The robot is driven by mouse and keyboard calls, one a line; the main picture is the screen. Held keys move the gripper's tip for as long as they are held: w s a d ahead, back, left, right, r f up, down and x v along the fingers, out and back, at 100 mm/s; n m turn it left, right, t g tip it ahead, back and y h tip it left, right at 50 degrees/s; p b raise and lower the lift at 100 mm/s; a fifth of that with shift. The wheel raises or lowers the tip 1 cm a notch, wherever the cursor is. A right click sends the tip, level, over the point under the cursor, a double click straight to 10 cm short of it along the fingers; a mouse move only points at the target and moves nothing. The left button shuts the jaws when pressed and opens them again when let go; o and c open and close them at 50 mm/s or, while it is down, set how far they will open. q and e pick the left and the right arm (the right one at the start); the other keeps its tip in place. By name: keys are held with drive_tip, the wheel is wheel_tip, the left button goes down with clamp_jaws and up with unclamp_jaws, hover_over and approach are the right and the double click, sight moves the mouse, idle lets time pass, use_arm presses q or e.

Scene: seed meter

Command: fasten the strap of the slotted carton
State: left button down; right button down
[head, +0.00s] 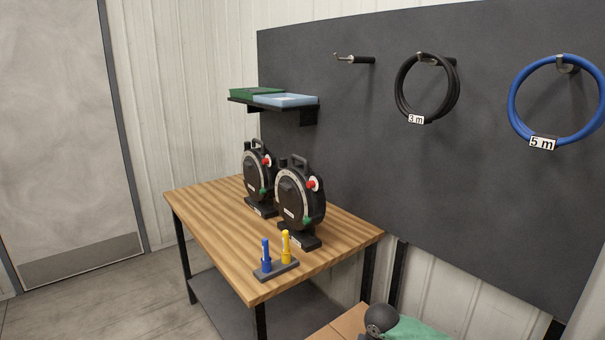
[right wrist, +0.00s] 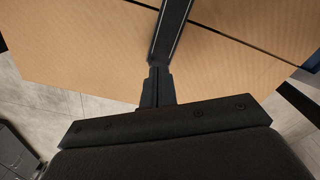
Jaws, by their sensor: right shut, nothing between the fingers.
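The cardboard carton (right wrist: 70,50) fills most of the right wrist view, with a dark slot line across its top. A corner of brown cardboard (head: 340,324) also shows at the bottom edge of the head view. A dark strap-like strip (right wrist: 172,30) runs from the top of the right wrist view down towards my fingers. My right gripper (right wrist: 154,72) is shut and empty, over the carton at the strip's lower end. I cannot tell whether it touches the strip or the carton. The strap's fastening point is not clearly visible. My left gripper is in neither view.
A wooden table (head: 205,220) holds two dark round devices (head: 258,172) (head: 300,200) and a small rack (head: 276,271) with blue and yellow pens. A dark wall panel (head: 340,120) carries a shelf (head: 310,107) and coiled cables (head: 427,85) (head: 557,100). Floor (head: 110,295) is clear at left.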

drive_tip(key=shift+f+b, duration=0.7)
drive_tip(key=shift+f, duration=0.3)
idle(1.0)
drive_tip(key=shift+r, duration=0.1)
idle(0.5)
wheel_tip(320, 180, up, 7)
drive_tip(key=p, duration=0.3)
idle(0.6)
